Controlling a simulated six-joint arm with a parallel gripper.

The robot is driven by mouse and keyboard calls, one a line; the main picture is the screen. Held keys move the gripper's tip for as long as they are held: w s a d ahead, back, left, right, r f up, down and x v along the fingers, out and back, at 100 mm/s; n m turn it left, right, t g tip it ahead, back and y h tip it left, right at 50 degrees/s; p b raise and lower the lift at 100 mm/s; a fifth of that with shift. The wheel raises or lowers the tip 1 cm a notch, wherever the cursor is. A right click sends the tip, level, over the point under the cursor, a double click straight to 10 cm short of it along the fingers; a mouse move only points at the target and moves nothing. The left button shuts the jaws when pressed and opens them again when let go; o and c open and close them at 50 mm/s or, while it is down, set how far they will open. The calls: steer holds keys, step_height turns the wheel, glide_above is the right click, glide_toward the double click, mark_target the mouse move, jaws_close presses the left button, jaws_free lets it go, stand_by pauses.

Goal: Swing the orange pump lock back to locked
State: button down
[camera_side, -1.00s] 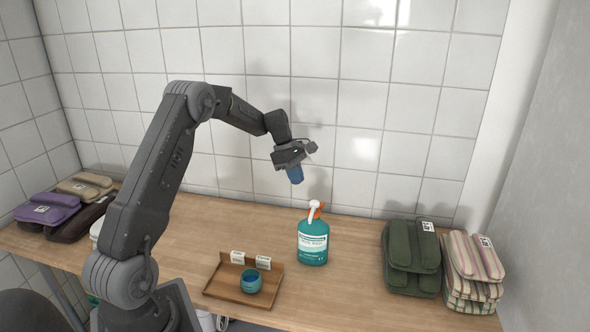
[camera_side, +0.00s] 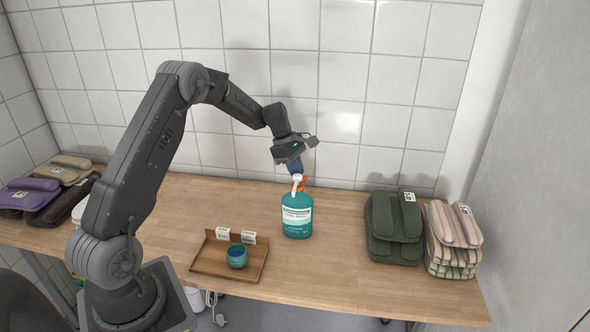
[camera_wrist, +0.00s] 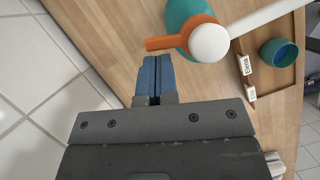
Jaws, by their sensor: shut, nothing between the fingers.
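The teal pump bottle (camera_side: 297,216) stands upright on the wooden counter, with a white pump head (camera_side: 297,178). The orange lock (camera_side: 303,184) sits at its neck. In the wrist view the orange lock (camera_wrist: 168,42) sticks out to the left from under the round white pump top (camera_wrist: 209,43), while the white spout (camera_wrist: 268,18) points up and right. My gripper (camera_wrist: 153,62) has blue fingers closed together with nothing between them. Their tips are just below the lock arm in the wrist view; I cannot tell whether they touch. In the side view my gripper (camera_side: 296,168) is just above and behind the pump head.
A wooden tray (camera_side: 205,262) with a teal cup (camera_side: 237,257) and two small label cards (camera_side: 236,235) lies left of the bottle. Folded green (camera_side: 394,230) and striped textiles (camera_side: 453,240) are stacked at right. A tiled wall stands behind. Counter between bottle and green stack is clear.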

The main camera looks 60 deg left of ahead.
steer(key=shift+w+d+m+g, duration=0.15)
steer(key=shift+w+m+g, duration=0.05)
steer(key=shift+m, duration=0.35)
steer(key=shift+w+d+m+g, duration=0.15)
steer(key=shift+m+g, duration=0.05)
steer(key=shift+m, duration=0.35)
steer(key=m, duration=0.1)
steer(key=w+d+m+g, duration=0.1)
steer(key=m, duration=0.2)
steer(key=shift+w+d+m+g, duration=0.15)
steer(key=shift+d+m+g, duration=0.15)
steer(key=shift+m+g, duration=0.1)
steer(key=m, duration=0.2)
steer(key=d+m+g, duration=0.1)
steer(key=m, duration=0.1)
steer(key=d+m+g, duration=0.1)
steer(key=m, duration=0.1)
steer(key=shift+w+d+y, duration=0.2)
steer(key=shift+d+y, duration=0.05)
steer(key=shift+y, duration=0.05)
steer(key=shift+s, duration=0.1)
steer(key=shift+s+a, duration=0.4)
steer(key=shift+s, duration=0.25)
